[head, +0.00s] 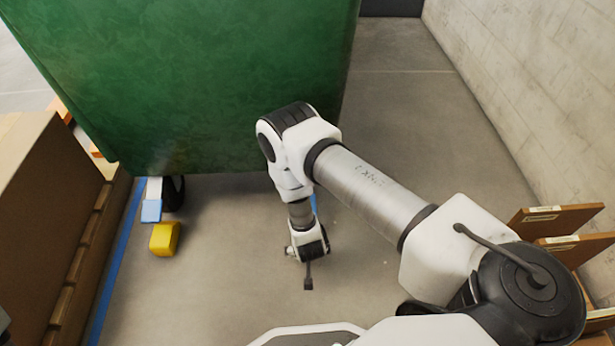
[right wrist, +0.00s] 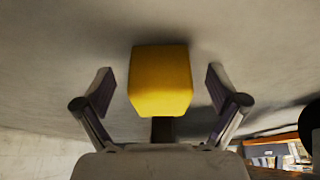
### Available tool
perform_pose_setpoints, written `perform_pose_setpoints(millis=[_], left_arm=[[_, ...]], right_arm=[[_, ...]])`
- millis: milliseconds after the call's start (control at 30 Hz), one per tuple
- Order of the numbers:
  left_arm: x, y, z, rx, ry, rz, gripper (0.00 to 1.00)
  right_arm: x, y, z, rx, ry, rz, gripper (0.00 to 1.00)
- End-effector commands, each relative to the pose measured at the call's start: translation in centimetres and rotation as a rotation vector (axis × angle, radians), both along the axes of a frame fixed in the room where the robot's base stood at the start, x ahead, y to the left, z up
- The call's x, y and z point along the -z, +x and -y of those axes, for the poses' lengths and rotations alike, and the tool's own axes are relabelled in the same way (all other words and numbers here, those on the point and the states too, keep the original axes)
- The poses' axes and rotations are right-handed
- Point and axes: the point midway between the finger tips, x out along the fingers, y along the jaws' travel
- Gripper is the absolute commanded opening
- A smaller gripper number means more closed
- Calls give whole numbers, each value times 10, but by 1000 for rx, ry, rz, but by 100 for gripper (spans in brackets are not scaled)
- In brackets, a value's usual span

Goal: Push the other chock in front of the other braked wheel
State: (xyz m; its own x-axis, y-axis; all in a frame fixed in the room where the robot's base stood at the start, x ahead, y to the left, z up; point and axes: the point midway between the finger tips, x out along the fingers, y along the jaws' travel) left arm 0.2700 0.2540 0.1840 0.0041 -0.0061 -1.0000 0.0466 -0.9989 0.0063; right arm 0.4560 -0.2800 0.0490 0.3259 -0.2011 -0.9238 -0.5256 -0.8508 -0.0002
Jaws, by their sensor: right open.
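A yellow chock (right wrist: 160,82) lies on the floor between the two spread fingers of my right gripper (right wrist: 160,95) in the right wrist view. The fingers show gaps on both sides of it. In the head view my right gripper (head: 307,272) points down near the floor, and my arm hides that chock. A bit of blue (head: 314,203) shows behind my right wrist; the wheel there is hidden. Another yellow chock (head: 165,238) lies in front of the left wheel (head: 174,192) with its blue brake pedal (head: 151,211). My left gripper is out of view.
The large green bin (head: 210,90) stands over the wheels. A stack of brown boxes (head: 40,210) is at the left beside a blue floor line (head: 115,265). A concrete wall (head: 530,90) and brown boards (head: 555,220) are at the right.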

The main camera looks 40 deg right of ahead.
Motion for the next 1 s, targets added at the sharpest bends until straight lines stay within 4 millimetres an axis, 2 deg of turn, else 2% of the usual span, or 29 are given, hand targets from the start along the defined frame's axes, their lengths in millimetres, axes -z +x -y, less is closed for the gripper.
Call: perform_pose_setpoints(millis=[67, 333, 367, 500, 567, 600, 1000], left_arm=[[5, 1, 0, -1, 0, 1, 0], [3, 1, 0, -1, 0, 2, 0], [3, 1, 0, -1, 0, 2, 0], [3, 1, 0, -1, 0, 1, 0], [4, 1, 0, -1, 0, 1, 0], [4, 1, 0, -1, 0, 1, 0], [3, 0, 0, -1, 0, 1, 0]], right_arm=[[6, 2, 1, 0, 1, -1, 96], [6, 2, 1, -1, 0, -1, 96], [6, 2, 1, -1, 0, -1, 92], [6, 2, 1, -1, 0, -1, 43], [6, 2, 1, -1, 0, -1, 21], [6, 2, 1, 0, 1, -1, 15], [6, 7, 7, 1, 0, 1, 15]])
